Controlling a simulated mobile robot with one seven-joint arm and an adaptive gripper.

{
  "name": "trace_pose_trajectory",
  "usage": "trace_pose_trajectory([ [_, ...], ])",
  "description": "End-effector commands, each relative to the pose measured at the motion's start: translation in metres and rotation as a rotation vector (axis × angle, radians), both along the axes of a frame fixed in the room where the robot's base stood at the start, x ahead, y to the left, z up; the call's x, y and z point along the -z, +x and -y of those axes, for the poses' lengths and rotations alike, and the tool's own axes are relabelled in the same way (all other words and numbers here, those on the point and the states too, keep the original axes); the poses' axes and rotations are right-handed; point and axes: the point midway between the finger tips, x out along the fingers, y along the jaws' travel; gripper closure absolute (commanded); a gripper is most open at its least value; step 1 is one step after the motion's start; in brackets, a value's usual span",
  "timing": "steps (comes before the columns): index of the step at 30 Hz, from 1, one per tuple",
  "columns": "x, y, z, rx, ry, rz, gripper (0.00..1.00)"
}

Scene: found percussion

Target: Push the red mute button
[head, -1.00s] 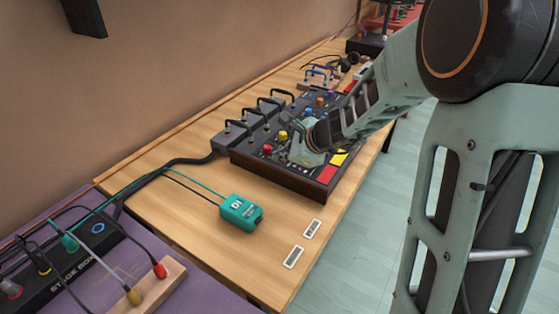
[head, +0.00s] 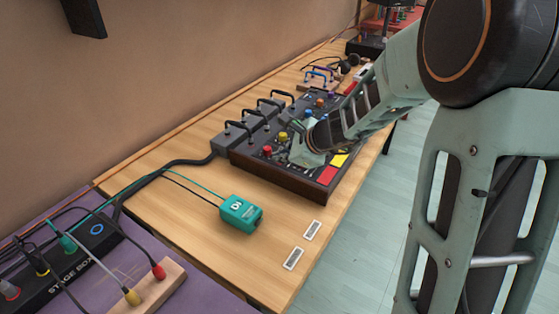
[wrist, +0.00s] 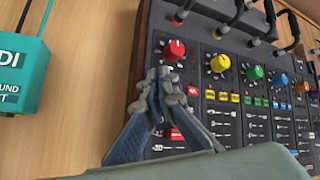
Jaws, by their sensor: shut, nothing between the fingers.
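A dark mixer with a wooden frame (head: 280,180) stands on the wooden table. A flat red button (head: 327,175) lies beside a yellow one (head: 340,160) near its front right edge. My gripper (head: 301,155) is over the mixer's left part, left of the red button in the head view. In the wrist view, the shut, empty fingertips (wrist: 166,92) are just below a red knob (wrist: 174,50). A small red button (wrist: 192,91) shows right beside them, and a further red patch (wrist: 176,134) shows between the fingers. Contact cannot be told.
A teal DI box (head: 241,213) with cables lies left of the mixer. A stage box (head: 75,255) sits at lower left.

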Motion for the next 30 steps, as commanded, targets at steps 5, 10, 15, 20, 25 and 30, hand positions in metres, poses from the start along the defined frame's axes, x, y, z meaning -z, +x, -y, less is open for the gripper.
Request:
trace_pose_trajectory([
  [5,0.000,0.000,0.000,0.000,0.000,0.000,1.00],
  [10,-0.008,0.000,0.000,-0.001,-0.001,0.000,1.00],
  [15,-0.026,0.000,0.000,-0.002,-0.002,0.001,1.00],
  [20,-0.042,0.000,0.000,-0.001,-0.001,0.000,1.00],
  [25,-0.058,0.000,0.000,-0.001,-0.001,0.000,1.00],
  [30,-0.060,0.000,0.000,-0.001,0.000,-0.001,1.00],
])
